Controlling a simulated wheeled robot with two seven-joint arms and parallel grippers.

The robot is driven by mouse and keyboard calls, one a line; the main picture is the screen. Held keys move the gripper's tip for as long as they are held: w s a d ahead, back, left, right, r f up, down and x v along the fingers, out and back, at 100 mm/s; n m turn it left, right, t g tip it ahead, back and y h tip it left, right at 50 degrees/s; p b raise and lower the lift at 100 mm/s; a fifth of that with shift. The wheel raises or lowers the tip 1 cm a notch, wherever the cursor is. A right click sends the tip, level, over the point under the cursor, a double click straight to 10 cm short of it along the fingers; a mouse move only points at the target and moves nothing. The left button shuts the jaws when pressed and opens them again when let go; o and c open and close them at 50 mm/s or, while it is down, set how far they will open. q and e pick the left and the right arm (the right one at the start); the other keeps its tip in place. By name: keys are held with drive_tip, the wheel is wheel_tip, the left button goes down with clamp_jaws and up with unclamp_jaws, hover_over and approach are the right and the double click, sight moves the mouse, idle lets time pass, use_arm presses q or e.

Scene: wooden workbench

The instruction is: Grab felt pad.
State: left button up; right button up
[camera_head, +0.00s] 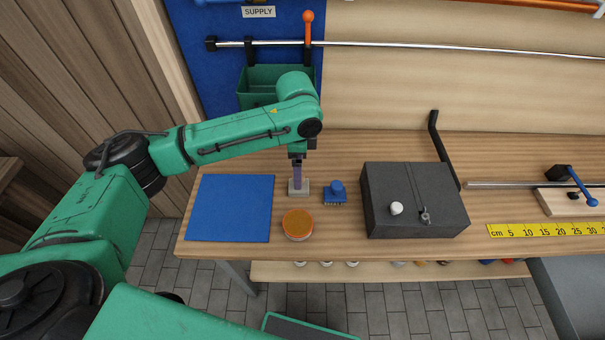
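A small light grey block (299,193), which looks like the felt pad, sits on the bench between a blue mat and a blue knobbed brush. My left gripper (297,182) points straight down over this block, with its fingertips at the block's top. The fingers are small and seen edge-on, so I cannot tell whether they are open or shut on it. The block's upper part is partly hidden by the fingers. My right gripper is not in view.
The blue mat (230,208) lies to the left. A round orange-topped tin (298,226) stands just in front of the block, and the blue brush (335,193) is close on its right. A dark grey box (414,200) stands further right. A green bin (262,93) hangs behind my arm.

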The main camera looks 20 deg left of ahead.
use_arm(q)
drive_tip(key=f, duration=0.2)
drive_tip(key=f+p, duration=0.1)
drive_tip(key=shift+s+d+f, duration=0.1)
drive_tip(key=shift+s+f, duration=0.25)
drive_tip(key=shift+s, duration=0.05)
drive_tip(key=f, duration=0.2)
drive_tip(key=shift+w+f, duration=0.2)
drive_tip(key=shift+f, duration=0.3)
clamp_jaws()
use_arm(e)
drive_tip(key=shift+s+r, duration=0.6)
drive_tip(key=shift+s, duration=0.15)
